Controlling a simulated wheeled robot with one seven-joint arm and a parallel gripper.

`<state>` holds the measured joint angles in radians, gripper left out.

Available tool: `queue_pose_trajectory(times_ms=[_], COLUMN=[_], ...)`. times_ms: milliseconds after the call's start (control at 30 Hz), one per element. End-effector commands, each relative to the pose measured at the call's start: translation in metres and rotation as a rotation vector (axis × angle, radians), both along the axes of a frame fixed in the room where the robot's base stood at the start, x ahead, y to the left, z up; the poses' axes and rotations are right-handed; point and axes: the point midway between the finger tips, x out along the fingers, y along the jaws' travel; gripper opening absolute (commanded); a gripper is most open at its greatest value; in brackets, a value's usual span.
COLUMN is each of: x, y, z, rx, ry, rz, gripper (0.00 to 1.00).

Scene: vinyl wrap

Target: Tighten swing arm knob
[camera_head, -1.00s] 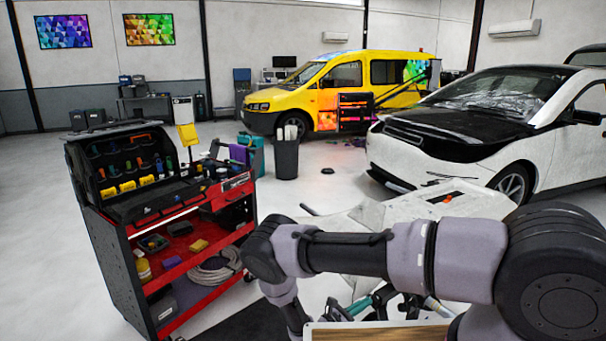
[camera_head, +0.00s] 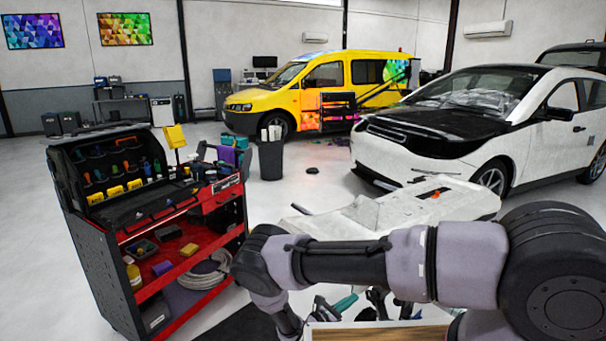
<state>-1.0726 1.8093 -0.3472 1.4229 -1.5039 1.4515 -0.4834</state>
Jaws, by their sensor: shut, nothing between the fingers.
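No swing arm knob can be made out in this view. A yellow flat-headed item (camera_head: 175,137) stands up at the back of the red and black tool cart (camera_head: 108,258); whether it belongs to a swing arm, I cannot tell. My grey and black arm reaches in from the right, and its wrist bends down at the bottom middle. My gripper is below the picture edge and cannot be seen.
A wood-topped surface (camera_head: 385,333) with tools is at the bottom, partly behind my arm. A white panel (camera_head: 405,205) lies behind the arm. A white car (camera_head: 470,125), yellow van (camera_head: 325,90) and dark bin (camera_head: 271,160) stand farther back. Open floor lies between cart and bin.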

Motion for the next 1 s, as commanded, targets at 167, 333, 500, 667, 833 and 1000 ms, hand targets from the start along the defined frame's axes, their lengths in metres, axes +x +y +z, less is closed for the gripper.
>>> queue_pose_trajectory(times_ms=[167,333,500,667,833,1000], x=[0.008,0.018,0.032,0.042,0.045,0.045], y=[-0.006,-0.02,-0.037,-0.049,-0.053,-0.053], z=[0.0,0.0,0.0,0.0,0.0,0.0], rx=[-0.001,-0.001,-0.002,-0.001,-0.001,-0.001], ry=[0.002,0.0,0.001,0.001,0.001,0.001], rz=[0.004,0.003,0.004,0.005,0.005,0.005], gripper=[0.0,0.0,0.0,0.0,0.0,0.0])
